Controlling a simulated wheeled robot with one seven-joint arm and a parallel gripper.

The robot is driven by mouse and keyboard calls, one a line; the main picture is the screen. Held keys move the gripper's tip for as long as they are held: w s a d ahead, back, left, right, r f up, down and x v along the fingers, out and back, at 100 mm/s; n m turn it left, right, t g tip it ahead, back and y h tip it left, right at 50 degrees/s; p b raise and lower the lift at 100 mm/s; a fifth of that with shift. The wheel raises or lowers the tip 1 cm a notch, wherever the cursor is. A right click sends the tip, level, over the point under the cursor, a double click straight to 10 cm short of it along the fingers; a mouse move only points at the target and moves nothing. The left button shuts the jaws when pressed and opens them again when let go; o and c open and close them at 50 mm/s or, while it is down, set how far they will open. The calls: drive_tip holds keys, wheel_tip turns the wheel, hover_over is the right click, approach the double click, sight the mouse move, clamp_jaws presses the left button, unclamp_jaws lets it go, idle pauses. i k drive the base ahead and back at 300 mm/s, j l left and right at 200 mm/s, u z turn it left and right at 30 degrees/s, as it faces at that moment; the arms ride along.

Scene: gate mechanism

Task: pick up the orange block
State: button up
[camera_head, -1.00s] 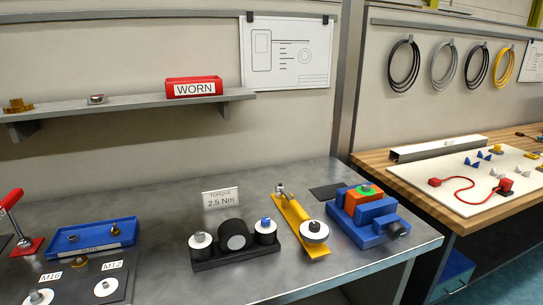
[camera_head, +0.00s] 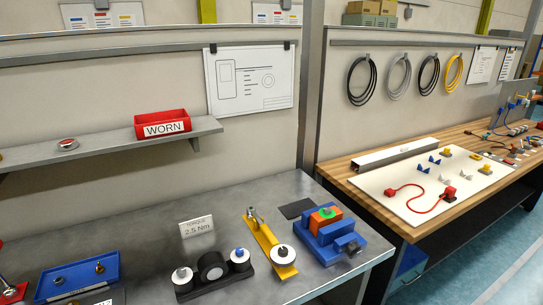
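The orange block (camera_head: 320,222) sits in the blue vise-like fixture (camera_head: 345,247) near the right end of the grey metal bench. A green round piece (camera_head: 327,212) is on top of the block. Blue parts of the fixture stand around the block, and its lower part is hidden. My gripper is not in view.
Left of the fixture are a yellow plate with a white disc (camera_head: 282,254) and a black base with white-topped posts (camera_head: 214,270). A dark flat pad (camera_head: 297,208) lies behind the fixture. A wooden bench with a white board (camera_head: 425,203) stands to the right.

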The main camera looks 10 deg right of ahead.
sight(317, 222)
drive_tip(key=i+u, duration=0.2)
drive_tip(key=u, duration=0.15)
drive_tip(key=i+u, duration=0.2)
drive_tip(key=u, duration=0.15)
drive_tip(key=i+l+u, duration=0.15)
drive_tip(key=u, duration=0.2)
